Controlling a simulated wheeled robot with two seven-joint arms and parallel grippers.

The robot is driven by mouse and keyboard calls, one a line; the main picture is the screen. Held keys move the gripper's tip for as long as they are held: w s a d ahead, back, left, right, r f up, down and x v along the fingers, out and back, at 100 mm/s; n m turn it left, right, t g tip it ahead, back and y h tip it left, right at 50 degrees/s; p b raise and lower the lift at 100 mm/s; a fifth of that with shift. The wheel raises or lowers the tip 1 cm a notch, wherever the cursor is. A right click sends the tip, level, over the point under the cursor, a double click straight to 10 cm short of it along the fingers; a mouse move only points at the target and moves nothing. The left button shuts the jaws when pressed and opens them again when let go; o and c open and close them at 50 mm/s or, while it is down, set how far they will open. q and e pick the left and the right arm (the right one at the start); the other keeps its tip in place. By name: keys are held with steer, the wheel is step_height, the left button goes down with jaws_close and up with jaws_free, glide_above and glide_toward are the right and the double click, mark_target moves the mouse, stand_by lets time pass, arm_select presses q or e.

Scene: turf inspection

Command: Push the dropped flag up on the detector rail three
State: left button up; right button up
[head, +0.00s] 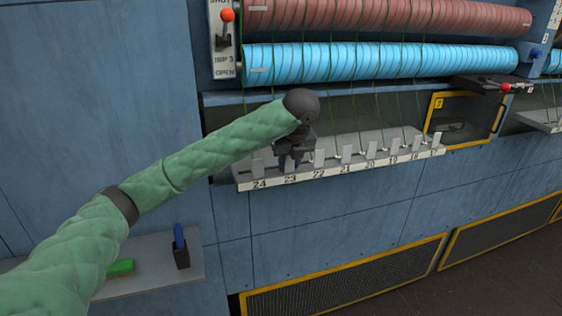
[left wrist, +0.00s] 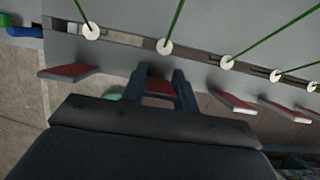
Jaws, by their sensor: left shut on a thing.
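The detector rail (head: 340,165) is a pale ledge numbered 24 to 17, with a row of small upright flags. My left gripper (head: 290,163) is at the place marked 23. In the left wrist view its two dark fingers (left wrist: 159,76) are on either side of one flag (left wrist: 160,88) with a red face, and shut on it. The neighbouring flags (left wrist: 68,72) and (left wrist: 233,103) are clear of the fingers. In the head view the gripper and arm hide most of flag 23. Its exact tilt cannot be told. My right gripper is not in view.
Green threads run from the blue roller (head: 390,60) down to the rail, close to my left gripper. A red-knobbed lever (head: 224,30) is at upper left. A yellow-framed window (head: 467,118) is right of the rail. A small shelf (head: 160,270) is at lower left.

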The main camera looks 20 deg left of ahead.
arm_select(q)
steer(key=shift+r, duration=0.1)
steer(key=o, duration=0.8)
steer(key=shift+a, duration=0.1)
steer(key=shift+o, duration=0.9)
steer(key=shift+s+a, duration=0.1)
steer(key=shift+r, duration=0.25)
steer(key=b+v, duration=0.2)
steer(key=v, duration=0.5)
steer(key=shift+s+r, duration=0.2)
steer(key=shift+b, duration=0.3)
